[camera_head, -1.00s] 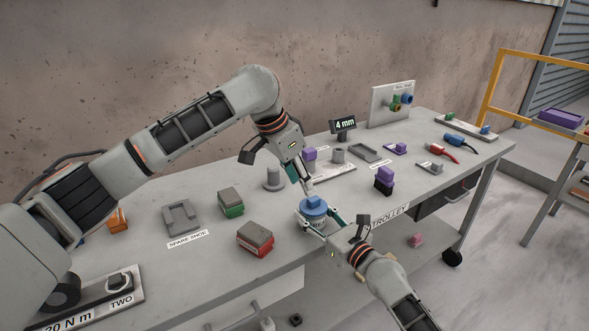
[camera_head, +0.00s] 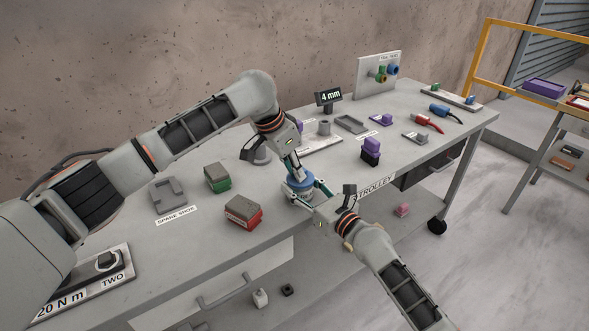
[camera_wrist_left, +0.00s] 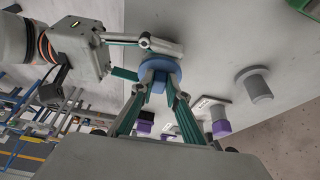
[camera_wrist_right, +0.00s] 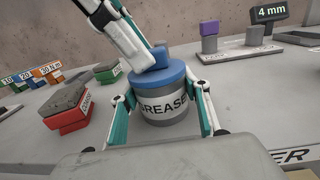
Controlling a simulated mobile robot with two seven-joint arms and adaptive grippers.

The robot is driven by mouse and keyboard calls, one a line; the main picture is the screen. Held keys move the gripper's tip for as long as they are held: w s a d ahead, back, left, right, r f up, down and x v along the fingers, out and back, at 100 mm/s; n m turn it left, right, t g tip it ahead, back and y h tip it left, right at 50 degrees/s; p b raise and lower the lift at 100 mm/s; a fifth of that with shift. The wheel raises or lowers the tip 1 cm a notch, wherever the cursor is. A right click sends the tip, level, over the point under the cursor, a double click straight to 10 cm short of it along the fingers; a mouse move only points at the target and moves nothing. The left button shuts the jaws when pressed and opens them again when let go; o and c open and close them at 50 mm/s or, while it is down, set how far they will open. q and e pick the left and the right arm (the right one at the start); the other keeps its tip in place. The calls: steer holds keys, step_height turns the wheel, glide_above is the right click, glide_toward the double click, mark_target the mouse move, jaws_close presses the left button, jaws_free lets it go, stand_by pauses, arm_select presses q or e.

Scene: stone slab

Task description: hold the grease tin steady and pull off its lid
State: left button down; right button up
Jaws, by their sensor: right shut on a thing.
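The grease tin (camera_wrist_right: 166,108) is a grey cylinder labelled GREASE, upright on the bench. A blue lid (camera_wrist_right: 160,76) with a raised knob (camera_wrist_left: 158,86) is seated on it. My right gripper (camera_wrist_right: 166,118) is shut on the tin's body, one finger on each side; in the head view it (camera_head: 306,194) reaches in from the front right. My left gripper (camera_wrist_left: 158,74) comes down from above, its fingers on either side of the knob and apart. In the head view the left gripper (camera_head: 297,174) hides part of the lid. I cannot tell whether its fingertips touch the knob.
A red-based block (camera_head: 243,212) and a green-based block (camera_head: 217,178) stand left of the tin. A black-and-purple block (camera_head: 371,152) stands to the right. A 4 mm sign (camera_head: 329,97) is behind. The bench's front edge is close to the tin.

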mark_target(295, 180)
arm_select(q)
steer(key=shift+r, duration=0.1)
stand_by(0.4)
step_height(295, 180, up, 8)
stand_by(1.0)
arm_select(e)
steer(key=o, duration=1.7)
steer(key=shift+c, duration=0.2)
steer(key=shift+s, duration=0.1)
steer(key=v, duration=1.2)
